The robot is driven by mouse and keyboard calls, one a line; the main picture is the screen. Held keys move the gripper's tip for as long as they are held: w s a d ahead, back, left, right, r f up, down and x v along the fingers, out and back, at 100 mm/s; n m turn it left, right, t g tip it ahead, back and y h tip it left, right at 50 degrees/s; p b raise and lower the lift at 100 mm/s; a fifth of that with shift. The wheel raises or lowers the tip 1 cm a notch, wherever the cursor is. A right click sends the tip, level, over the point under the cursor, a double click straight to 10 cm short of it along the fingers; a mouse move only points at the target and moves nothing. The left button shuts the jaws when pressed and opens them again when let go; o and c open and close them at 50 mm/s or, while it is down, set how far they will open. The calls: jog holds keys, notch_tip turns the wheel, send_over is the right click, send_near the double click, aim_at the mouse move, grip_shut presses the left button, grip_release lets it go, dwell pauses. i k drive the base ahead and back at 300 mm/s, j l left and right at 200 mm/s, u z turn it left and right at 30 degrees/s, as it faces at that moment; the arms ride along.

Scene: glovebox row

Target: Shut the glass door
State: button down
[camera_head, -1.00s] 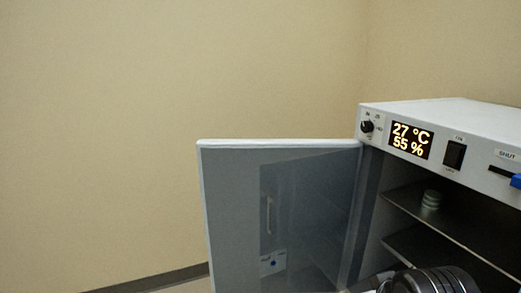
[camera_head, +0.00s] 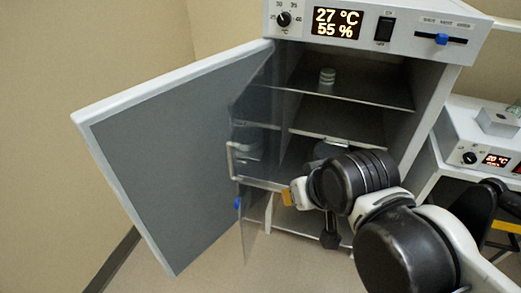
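The glass door (camera_head: 256,125) is a clear panel with a pale handle (camera_head: 231,160) on its free edge and a blue knob (camera_head: 238,203) below. It stands open, swung out to the left of the white cabinet (camera_head: 425,110), with shelves seen through it. My gripper (camera_head: 290,196) is low in front of the cabinet opening, just right of the handle in the picture. Contact with the door cannot be told. My black wrist hides most of the gripper, and its fingers do not show clearly.
A solid grey outer door (camera_head: 165,150) with a white rim stands wide open at left. A small stacked jar (camera_head: 327,77) sits on the upper shelf. The panel has a display (camera_head: 337,23) and a blue slider (camera_head: 441,39). Another white unit (camera_head: 485,140) stands at right.

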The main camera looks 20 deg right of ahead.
aim_at(260, 175)
jog(key=j+z, duration=0.25)
jog(key=j, duration=0.2)
jog(key=j+z, duration=0.2)
jog(key=j, duration=0.2)
jog(key=k+j+z, duration=0.25)
jog(key=j, duration=0.15)
jog(key=j+z, duration=0.2)
jog(key=j, duration=0.2)
jog(key=k+j+z, duration=0.25)
jog(key=j, duration=0.15)
jog(key=k+z, duration=0.55)
jog(key=k+l, duration=0.05)
jog(key=k, duration=0.05)
